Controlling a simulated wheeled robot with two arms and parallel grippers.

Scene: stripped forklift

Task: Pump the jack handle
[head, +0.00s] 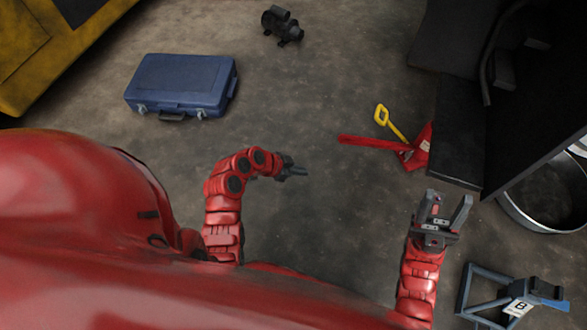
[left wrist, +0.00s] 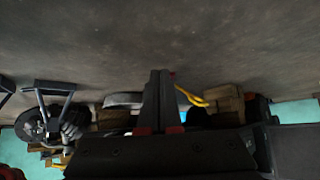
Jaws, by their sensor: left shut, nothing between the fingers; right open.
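The red jack (head: 416,152) lies on the floor beside the black forklift part, with a long red bar reaching left. Its yellow handle (head: 383,117) ends in a loop and slants up and left from the jack in the head view. A yellow piece (left wrist: 190,97), apparently the handle, shows just right of my fingers in the left wrist view. My left gripper (head: 297,171) is shut and empty, left of the jack and apart from it. Its closed fingers (left wrist: 160,75) stand mid-frame in the wrist view. My right gripper (head: 444,208) is open, below the jack in the picture.
A black forklift body (head: 455,125) stands close on the jack's right. A blue case (head: 185,80) and a dark motor-like part (head: 282,25) lie farther off. A blue stand (head: 490,292) and a metal drum (head: 515,208) are at right. Floor between my left gripper and the jack is clear.

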